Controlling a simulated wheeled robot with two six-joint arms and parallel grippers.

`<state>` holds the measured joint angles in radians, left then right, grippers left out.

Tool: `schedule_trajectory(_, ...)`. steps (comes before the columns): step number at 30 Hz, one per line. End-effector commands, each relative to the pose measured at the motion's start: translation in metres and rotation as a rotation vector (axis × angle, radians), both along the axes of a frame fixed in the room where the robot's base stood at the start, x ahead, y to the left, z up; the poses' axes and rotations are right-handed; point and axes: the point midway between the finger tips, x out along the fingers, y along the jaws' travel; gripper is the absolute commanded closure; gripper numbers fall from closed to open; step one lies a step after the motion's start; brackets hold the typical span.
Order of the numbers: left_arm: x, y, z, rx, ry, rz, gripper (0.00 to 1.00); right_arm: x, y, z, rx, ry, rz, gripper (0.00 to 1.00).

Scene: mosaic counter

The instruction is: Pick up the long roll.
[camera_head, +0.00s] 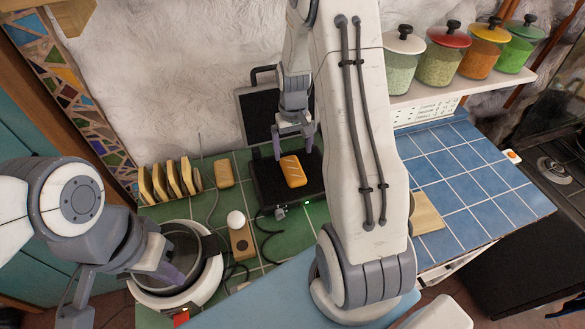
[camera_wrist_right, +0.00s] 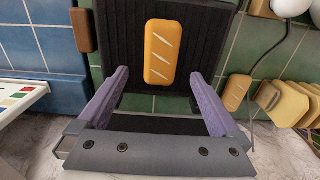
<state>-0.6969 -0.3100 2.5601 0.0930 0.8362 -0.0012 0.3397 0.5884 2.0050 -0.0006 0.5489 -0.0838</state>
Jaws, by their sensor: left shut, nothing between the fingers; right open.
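The long roll (camera_head: 293,171) is orange-brown with pale slashes and lies on the black lower plate of an open hinged grill (camera_head: 262,190). In the right wrist view the roll (camera_wrist_right: 162,52) lies upright in the picture, between and beyond the fingers. My right gripper (camera_head: 293,152) is open and empty, just behind and above the roll in the head view; its purple fingers also show in the right wrist view (camera_wrist_right: 158,77). I see no contact with the roll. My left gripper (camera_head: 168,274) is shut and empty, over a round white-rimmed pot (camera_head: 211,277).
A second orange-brown piece (camera_head: 223,174) lies on the green tiles, beside a row of several slices (camera_head: 170,182). A wooden block with a white ball (camera_head: 241,241) and dark cables lie left of the grill. Several lidded jars (camera_head: 442,57) stand on a shelf. Blue tiles (camera_head: 462,170) at right are mostly clear.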

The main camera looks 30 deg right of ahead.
Motion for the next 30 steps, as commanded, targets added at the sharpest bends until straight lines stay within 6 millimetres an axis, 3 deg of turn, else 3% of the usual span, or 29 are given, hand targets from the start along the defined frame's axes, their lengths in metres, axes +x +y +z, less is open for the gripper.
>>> schedule_trajectory(11,0.000,0.000,0.018,0.000,0.000,-0.003,1.00,-0.002,0.002,-0.032,0.002,0.004,0.002,0.00)
schedule_trajectory(19,0.000,0.000,0.034,0.000,-0.001,-0.006,1.00,-0.002,0.003,-0.067,0.001,0.002,0.002,0.00)
schedule_trajectory(29,0.000,0.000,0.034,0.000,-0.001,-0.006,1.00,-0.002,0.003,-0.074,0.000,-0.001,0.002,0.00)
schedule_trajectory(30,0.000,0.000,0.034,0.000,-0.001,-0.006,1.00,-0.002,0.003,-0.074,0.000,-0.001,0.002,0.15)
